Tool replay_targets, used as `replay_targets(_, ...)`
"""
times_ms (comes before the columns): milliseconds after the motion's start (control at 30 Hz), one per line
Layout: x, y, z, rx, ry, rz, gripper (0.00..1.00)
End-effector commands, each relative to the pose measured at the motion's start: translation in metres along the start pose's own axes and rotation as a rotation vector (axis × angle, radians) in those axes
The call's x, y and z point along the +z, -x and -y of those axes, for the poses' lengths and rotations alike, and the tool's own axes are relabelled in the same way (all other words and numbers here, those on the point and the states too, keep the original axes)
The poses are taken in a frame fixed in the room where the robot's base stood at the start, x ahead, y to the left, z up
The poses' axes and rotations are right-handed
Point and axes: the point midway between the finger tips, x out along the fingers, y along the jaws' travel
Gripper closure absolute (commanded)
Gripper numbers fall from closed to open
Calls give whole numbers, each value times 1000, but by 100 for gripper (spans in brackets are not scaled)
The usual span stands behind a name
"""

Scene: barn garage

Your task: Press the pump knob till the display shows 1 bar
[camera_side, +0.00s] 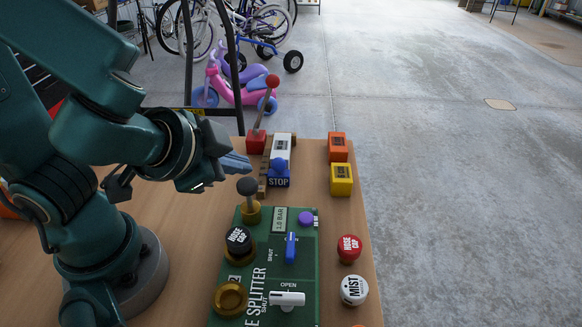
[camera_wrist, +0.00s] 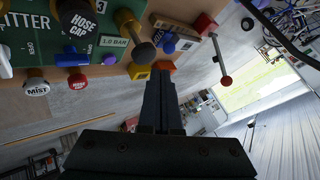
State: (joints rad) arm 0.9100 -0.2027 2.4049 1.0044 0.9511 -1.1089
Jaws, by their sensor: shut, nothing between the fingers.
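The pump knob (camera_side: 247,186) is a dark grey ball on a stem above a brass base on the green splitter panel (camera_side: 304,262). It also shows in the wrist view (camera_wrist: 145,53). The display (camera_side: 279,219) beside it appears to read 1.0 BAR; it also shows in the wrist view (camera_wrist: 114,41). My gripper (camera_side: 238,163) is shut and empty, just above and behind the knob, and appears apart from it. In the wrist view its closed fingers (camera_wrist: 162,78) point past the knob.
A black hose cap (camera_side: 238,240), blue lever (camera_side: 291,248), white lever (camera_side: 287,299) and purple button (camera_side: 306,218) are on the panel. A red-knobbed lever (camera_side: 272,82) and blue STOP block (camera_side: 279,178) stand behind. Orange (camera_side: 338,147) and yellow (camera_side: 341,180) blocks sit right.

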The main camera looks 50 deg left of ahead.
Motion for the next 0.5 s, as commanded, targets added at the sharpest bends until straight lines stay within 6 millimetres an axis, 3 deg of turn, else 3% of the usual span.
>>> replay_targets(500,-23,31,23,1,4,-3,100)
